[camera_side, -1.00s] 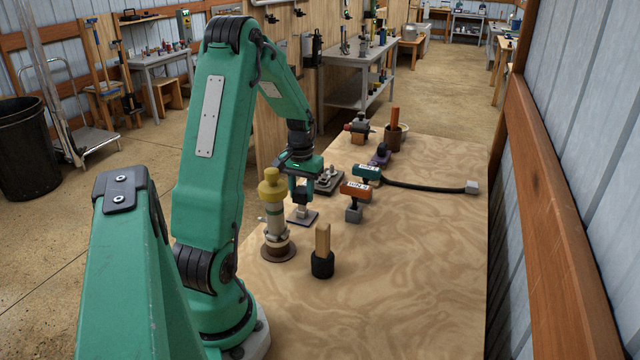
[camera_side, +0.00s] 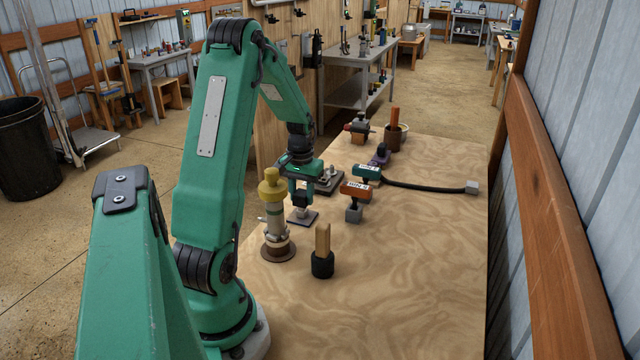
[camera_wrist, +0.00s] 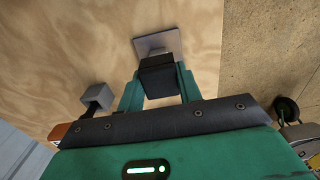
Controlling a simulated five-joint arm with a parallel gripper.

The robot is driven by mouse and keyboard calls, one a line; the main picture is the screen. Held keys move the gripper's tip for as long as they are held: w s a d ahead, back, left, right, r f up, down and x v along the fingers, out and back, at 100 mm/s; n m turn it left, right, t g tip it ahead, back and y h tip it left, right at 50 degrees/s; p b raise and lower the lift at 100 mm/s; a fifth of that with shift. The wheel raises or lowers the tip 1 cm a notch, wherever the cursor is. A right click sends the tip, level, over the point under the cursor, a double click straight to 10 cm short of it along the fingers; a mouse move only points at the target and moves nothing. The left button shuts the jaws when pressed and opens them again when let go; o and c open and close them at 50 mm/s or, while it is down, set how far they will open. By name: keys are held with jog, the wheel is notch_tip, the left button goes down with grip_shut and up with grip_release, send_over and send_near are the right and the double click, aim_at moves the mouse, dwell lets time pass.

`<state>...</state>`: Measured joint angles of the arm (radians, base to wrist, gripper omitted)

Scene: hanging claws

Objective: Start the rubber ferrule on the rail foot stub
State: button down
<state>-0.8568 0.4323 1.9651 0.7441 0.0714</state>
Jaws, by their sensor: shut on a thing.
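My gripper (camera_side: 301,192) is shut on the black rubber ferrule (camera_side: 301,200), its green fingers on either side. In the side view the ferrule is upright, directly above the pale rail foot stub (camera_side: 301,212), which stands on a small flat plate (camera_side: 314,216). I cannot tell whether the ferrule's lower end touches the stub or has gone over it. In the wrist view the ferrule (camera_wrist: 159,78) is between the fingers (camera_wrist: 159,92) and hides the stub; a grey plate (camera_wrist: 150,42) shows beyond it.
A yellow-topped cylinder (camera_side: 273,215) stands close in front of the gripper. A wooden peg in a black cup (camera_side: 322,264) is nearer. Orange (camera_side: 357,191) and teal (camera_side: 366,172) labelled pieces, and a black hose (camera_side: 425,186), lie to the right. The right front tabletop is clear.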

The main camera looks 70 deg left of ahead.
jog(key=shift+f, duration=0.3)
jog(key=c, duration=0.6)
grip_release()
jog(key=shift+o, duration=0.2)
jog(key=shift+r, duration=0.2)
jog(key=shift+r, duration=2.9)
jog(key=shift+d, duration=0.1)
